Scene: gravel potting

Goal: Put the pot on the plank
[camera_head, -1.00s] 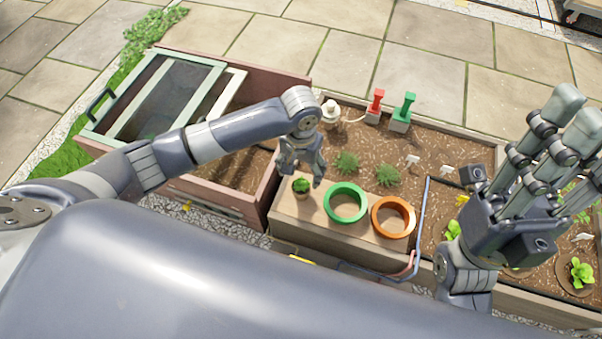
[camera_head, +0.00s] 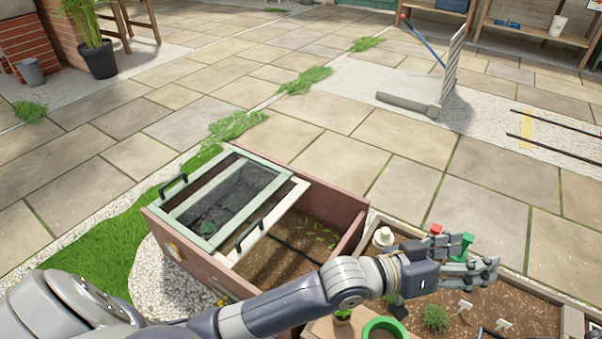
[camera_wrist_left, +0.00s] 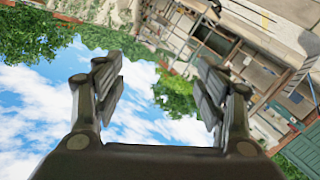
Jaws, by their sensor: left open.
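The small pot (camera_head: 342,321) with a green plant stands on the light wooden plank (camera_head: 317,331) at the bottom edge of the head view. The arm partly covers it, and the frame cuts off much of the plank. My left gripper (camera_head: 490,270) is beyond the pot to the right, above the soil bed, and apart from the pot. It is open and empty; the left wrist view shows its spread fingers (camera_wrist_left: 160,85) with sky and trees between them. My right gripper is out of view.
A green ring (camera_head: 385,325) sits right of the pot. Red (camera_head: 436,230) and green (camera_head: 466,243) handled tools and a white object (camera_head: 384,237) stand by the bed's back edge. A cold frame (camera_head: 222,200) with a pale green lid is at left. Paving behind is mostly clear.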

